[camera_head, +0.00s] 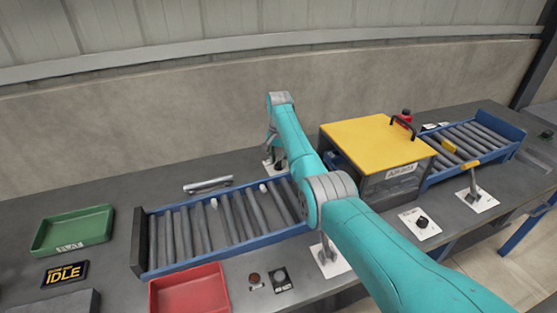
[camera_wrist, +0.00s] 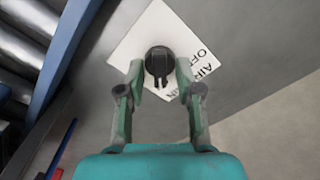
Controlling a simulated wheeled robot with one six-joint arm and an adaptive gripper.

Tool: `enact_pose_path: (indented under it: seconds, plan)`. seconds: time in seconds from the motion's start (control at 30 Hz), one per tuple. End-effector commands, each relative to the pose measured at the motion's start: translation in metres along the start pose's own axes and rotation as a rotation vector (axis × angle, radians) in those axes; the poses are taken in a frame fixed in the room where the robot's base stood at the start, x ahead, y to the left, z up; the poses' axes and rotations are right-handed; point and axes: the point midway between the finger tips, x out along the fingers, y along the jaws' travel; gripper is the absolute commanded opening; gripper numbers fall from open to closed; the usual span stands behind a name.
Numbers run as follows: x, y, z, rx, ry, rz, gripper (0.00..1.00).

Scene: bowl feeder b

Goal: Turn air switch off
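The air switch is a round black knob (camera_wrist: 158,62) with a short handle toward the bottom of the wrist view. It sits on a white card (camera_wrist: 128,42) printed with partly hidden text; "AIR" and "OFF" can be read. My gripper (camera_wrist: 161,74) is open, with one fingertip on each side of the knob. Narrow gaps seem to show between the pads and the knob; contact is not clear. In the head view my gripper (camera_head: 273,158) points down behind the roller conveyor, over a white card (camera_head: 268,167). The switch itself is hidden there.
The roller conveyor (camera_head: 165,268) lies close beside the switch. A yellow-topped box (camera_head: 372,142) stands to the right. Another black knob (camera_head: 422,222) is on a card in front of it. A green tray (camera_head: 72,232) and red tray (camera_head: 190,292) are at left.

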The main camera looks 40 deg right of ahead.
Motion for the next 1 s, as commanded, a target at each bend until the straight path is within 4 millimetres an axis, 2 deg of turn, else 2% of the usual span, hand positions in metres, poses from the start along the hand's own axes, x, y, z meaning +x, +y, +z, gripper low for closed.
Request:
enact_pose_path:
  seconds: [0.03, 0.1, 0.57, 0.77, 1.0]
  plan:
    - [-0.0001, 0.0, 0.0, 0.0, 0.0, 0.0, 0.17]
    - [-0.0001, 0.0, 0.0, 0.0, 0.0, 0.0, 0.0]
    - [-0.0002, -0.0001, 0.0, -0.049, 0.0, 0.0, 0.0]
    - [-0.0003, -0.0001, -0.0001, -0.168, 0.0, 0.0, 0.0]
    - [-0.0003, -0.0001, -0.0001, -0.383, 0.0, 0.0, 0.0]
